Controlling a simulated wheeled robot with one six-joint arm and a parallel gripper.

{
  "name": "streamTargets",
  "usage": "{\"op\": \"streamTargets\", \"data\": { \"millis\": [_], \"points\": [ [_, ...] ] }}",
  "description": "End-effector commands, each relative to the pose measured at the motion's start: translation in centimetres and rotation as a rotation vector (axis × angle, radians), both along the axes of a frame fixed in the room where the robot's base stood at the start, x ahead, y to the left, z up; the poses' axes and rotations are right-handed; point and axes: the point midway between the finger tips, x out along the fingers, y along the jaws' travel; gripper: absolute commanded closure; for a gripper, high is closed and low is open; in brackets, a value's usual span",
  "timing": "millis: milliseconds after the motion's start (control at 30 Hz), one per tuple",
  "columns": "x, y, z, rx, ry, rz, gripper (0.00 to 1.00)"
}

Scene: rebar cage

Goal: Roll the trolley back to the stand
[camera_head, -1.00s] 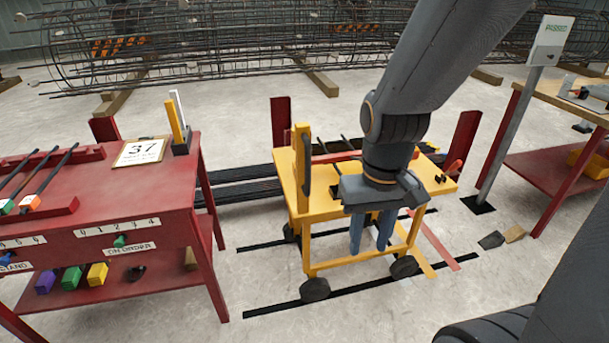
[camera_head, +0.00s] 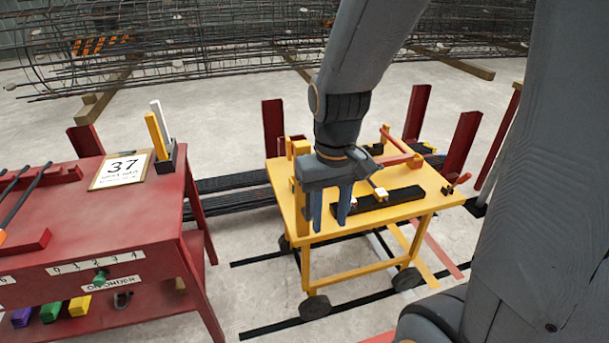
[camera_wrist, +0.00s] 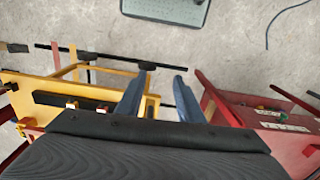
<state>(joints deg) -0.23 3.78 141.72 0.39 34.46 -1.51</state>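The yellow trolley (camera_head: 413,209) stands upright on small black wheels, over black strips on the floor. Which structure is the stand is unclear.
A red table (camera_head: 120,222) with a "37" card stands at the left, a gap away from the trolley. A rebar cage (camera_head: 200,60) spans the back.

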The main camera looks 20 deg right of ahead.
Motion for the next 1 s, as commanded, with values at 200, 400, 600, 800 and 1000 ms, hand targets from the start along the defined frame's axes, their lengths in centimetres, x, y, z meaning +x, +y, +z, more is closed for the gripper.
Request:
{"op": "streamTargets", "data": {
  "millis": [200,400,600,800,1000],
  "points": [
    [8.3,-0.2,3.5,-0.002,0.003,0.095,0.66],
    [12.8,-0.1,4.3,-0.003,0.001,0.155,0.66],
    [14.0,-0.1,3.6,-0.004,0.004,0.173,0.66],
    [13.9,-0.1,0.7,-0.003,0.006,0.173,0.66],
    [13.9,-0.1,-2.0,-0.003,0.004,0.172,0.66]
  ]
}}
